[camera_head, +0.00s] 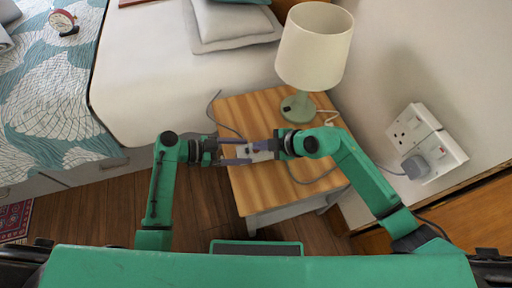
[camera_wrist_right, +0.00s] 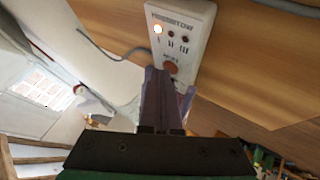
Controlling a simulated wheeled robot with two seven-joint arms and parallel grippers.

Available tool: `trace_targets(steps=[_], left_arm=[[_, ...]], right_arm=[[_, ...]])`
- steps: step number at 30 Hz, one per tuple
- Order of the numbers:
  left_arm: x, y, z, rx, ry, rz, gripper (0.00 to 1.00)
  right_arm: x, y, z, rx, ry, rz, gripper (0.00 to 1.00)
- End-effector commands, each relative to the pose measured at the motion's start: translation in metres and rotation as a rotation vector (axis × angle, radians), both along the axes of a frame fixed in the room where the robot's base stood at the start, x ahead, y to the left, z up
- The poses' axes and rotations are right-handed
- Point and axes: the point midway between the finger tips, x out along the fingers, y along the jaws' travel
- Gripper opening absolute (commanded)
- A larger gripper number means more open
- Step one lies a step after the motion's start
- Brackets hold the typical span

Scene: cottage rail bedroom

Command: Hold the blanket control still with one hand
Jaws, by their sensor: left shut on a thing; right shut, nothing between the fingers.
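The blanket control (camera_head: 262,155) is a small white box on the wooden bedside table, partly hidden by my grippers. In the right wrist view, the control (camera_wrist_right: 185,30) shows printed lettering, a lit round spot, dark marks and a reddish round button (camera_wrist_right: 170,68). My left gripper (camera_head: 247,151) reaches in from the left and is shut on the control. My right gripper (camera_head: 262,146) is at the control from the right, shut and empty. In the right wrist view its purple fingers (camera_wrist_right: 160,78) end close to the red button; I cannot tell whether they touch it.
A lamp (camera_head: 315,48) with a cream shade stands at the back of the bedside table (camera_head: 238,106). Grey cable runs across the tabletop. A bed (camera_head: 150,75) lies to the left. Wall sockets with a grey plug (camera_head: 415,165) are at right.

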Motion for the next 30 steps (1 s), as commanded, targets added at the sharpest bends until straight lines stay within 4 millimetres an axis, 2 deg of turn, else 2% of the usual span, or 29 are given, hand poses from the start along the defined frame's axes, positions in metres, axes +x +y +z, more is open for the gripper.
trace_targets(steps=[11, 21, 30], left_arm=[[0.0, 0.0, 0.0, -0.001, -0.001, 0.0, 0.1], [0.0, 0.0, 0.0, -0.001, -0.001, 0.0, 0.1], [0.0, 0.0, 0.0, -0.001, -0.001, 0.0, 0.1]], right_arm=[[0.0, 0.0, -0.002, -0.001, 0.001, 0.0, 0.0], [0.0, 0.0, 0.015, -0.001, -0.001, 0.001, 0.0], [0.0, 0.0, 0.017, 0.0, -0.001, 0.001, 0.0]])
